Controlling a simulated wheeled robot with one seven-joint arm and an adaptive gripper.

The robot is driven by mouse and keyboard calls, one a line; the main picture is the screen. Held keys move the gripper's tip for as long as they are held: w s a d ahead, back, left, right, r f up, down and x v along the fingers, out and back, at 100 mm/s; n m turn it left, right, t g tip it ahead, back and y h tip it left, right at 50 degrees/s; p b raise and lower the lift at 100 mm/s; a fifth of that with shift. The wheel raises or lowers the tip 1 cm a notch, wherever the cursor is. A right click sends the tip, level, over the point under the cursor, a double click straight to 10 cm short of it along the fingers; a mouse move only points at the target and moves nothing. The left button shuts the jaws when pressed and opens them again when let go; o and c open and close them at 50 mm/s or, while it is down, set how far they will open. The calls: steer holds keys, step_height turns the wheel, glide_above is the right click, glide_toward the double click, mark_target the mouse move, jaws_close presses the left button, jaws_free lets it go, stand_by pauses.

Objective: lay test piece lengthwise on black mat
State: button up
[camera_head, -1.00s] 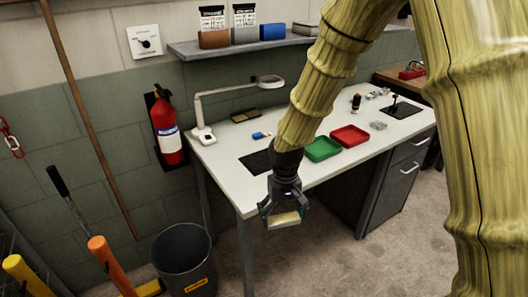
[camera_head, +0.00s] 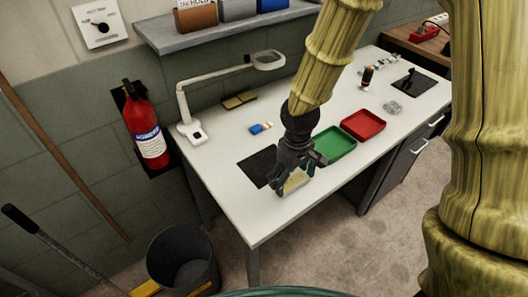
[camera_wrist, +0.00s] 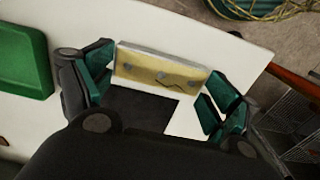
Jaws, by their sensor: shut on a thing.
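The test piece (camera_head: 297,182) is a small flat block with a yellowish face and pale edge. My gripper (camera_head: 293,181) is shut on it, above the front part of the white table beside the mat's right side. In the wrist view, the piece (camera_wrist: 160,70) spans between the teal-padded fingers of my gripper (camera_wrist: 158,84), its yellow face showing dark marks. The black mat (camera_head: 257,165) lies flat on the table, partly hidden by my gripper. The mat (camera_wrist: 140,108) also shows just below the piece in the wrist view. Whether the piece touches the table is unclear.
A green tray (camera_head: 333,143) and a red tray (camera_head: 363,124) stand right of my gripper. A magnifier lamp (camera_head: 190,130) stands at the back left, with a small blue-and-white item (camera_head: 260,128) behind the mat. A grey bin (camera_head: 183,262) is on the floor.

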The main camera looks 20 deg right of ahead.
steer(key=p, duration=0.3)
glide_above(266, 163)
steer(key=shift+f, duration=0.75)
steer(key=shift+f+p, duration=0.5)
steer(key=shift+f, duration=1.2)
steer(key=o, duration=0.8)
steer(key=shift+f, duration=0.15)
step_height(266, 163, up, 12)
steer(key=shift+r+b, duration=0.2)
steer(key=shift+b, duration=0.6)
